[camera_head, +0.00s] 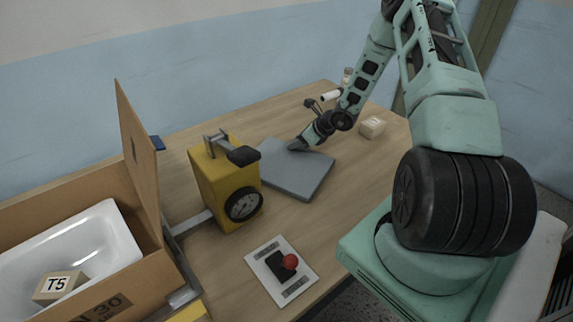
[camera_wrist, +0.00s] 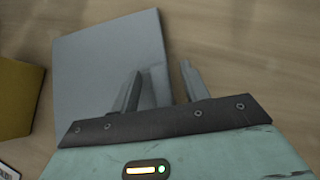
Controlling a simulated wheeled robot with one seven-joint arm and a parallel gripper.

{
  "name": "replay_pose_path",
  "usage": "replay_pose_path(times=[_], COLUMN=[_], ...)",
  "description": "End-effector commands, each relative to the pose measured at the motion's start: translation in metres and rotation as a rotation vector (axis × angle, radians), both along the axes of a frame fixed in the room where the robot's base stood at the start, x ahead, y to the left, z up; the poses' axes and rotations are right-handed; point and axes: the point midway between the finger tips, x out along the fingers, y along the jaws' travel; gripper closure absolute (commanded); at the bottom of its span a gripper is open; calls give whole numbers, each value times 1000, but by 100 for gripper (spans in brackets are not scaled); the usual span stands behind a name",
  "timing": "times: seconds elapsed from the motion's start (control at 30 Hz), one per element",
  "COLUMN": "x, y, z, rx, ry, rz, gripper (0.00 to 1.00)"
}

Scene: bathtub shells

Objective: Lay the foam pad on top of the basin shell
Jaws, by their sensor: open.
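The foam pad (camera_head: 291,173) is a flat grey slab lying on the wooden table, right of the yellow block. In the wrist view the pad (camera_wrist: 100,60) fills the middle left. My gripper (camera_head: 297,146) is at the pad's far edge. In the wrist view its two open fingers (camera_wrist: 157,82) straddle the pad's right edge, the left one over the pad and the right one beyond it; whether they touch it I cannot tell. The basin shell (camera_head: 95,240) is white and sits inside an open cardboard box at the left, with a T5 block (camera_head: 58,286) in it.
The cardboard box (camera_head: 95,294) has an upright flap (camera_head: 138,160) on the side facing the pad. A yellow block with a dial and handle (camera_head: 222,185) stands between box and pad. A red-knobbed panel (camera_head: 280,270) lies in front; a small box (camera_head: 372,127) sits behind right.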

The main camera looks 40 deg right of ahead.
Motion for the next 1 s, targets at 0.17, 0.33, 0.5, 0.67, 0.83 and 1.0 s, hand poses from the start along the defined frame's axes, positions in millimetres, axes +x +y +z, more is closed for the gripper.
replay_pose_path(times=[0.17,0.33,0.5,0.67,0.83,1.0], x=[0,0,0,0,0,0], y=[0,0,0,0,-1,0], z=[0,0,2,19,51,81], rx=[0,0,0,-1,-3,-3], ry=[0,0,-1,-4,-3,-3], rz=[0,0,0,1,0,1], gripper=[99,100,100,100,100,100])
